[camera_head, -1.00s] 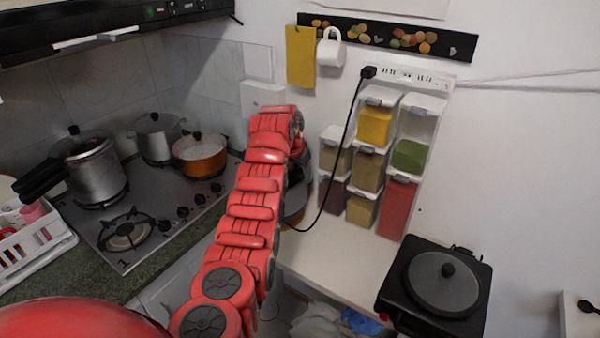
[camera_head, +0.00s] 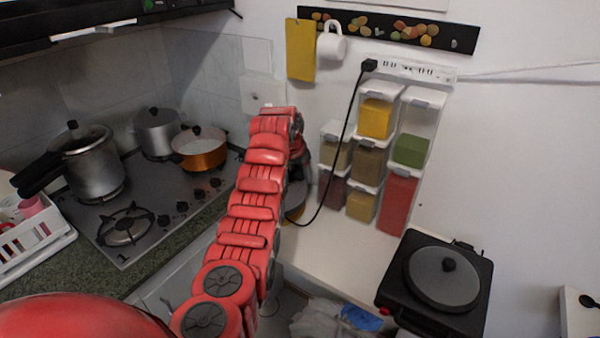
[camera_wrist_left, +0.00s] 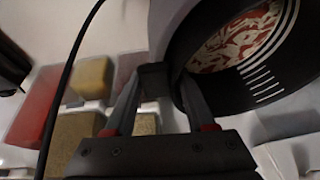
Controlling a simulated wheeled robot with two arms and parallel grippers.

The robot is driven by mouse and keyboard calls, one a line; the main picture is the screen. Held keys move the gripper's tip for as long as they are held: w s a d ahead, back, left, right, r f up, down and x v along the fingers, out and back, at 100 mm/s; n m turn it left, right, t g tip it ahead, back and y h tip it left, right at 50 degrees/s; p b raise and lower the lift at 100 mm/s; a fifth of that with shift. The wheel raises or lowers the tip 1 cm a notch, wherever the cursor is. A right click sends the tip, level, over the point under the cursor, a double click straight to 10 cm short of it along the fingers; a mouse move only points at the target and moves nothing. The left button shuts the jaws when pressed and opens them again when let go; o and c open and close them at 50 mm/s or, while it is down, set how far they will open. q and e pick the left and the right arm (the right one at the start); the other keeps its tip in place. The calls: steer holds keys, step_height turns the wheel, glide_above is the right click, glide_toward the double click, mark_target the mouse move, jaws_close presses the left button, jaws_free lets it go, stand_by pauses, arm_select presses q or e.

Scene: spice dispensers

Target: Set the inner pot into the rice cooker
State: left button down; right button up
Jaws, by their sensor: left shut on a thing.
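In the left wrist view, my left gripper (camera_wrist_left: 160,82) is shut on the rim of the dark inner pot (camera_wrist_left: 228,92). The pot shows white level lines on its inner wall and a red and white pattern inside, and it is cut off by the frame edge. In the head view my red left arm reaches over the white counter, and its end hides most of what is there. A dark rounded piece (camera_head: 295,205) shows beside the arm; I cannot tell whether it is the pot or the rice cooker. My right gripper is out of view.
Spice dispensers (camera_head: 368,165) stand stacked against the wall, right of my arm. A black cable (camera_head: 346,145) runs from the power strip (camera_head: 415,71) down behind the arm. A black appliance with a round lid (camera_head: 443,275) is at the right. The stove (camera_head: 150,215) holds several pots.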

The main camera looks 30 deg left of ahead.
arm_select(q)
steer(key=shift+f, duration=0.2)
stand_by(0.5)
steer(key=shift+c, duration=0.8)
jaws_free()
steer(key=shift+f, duration=0.1)
steer(key=p+v, duration=1.7)
steer(key=shift+r, duration=0.25)
steer(key=shift+s, duration=0.1)
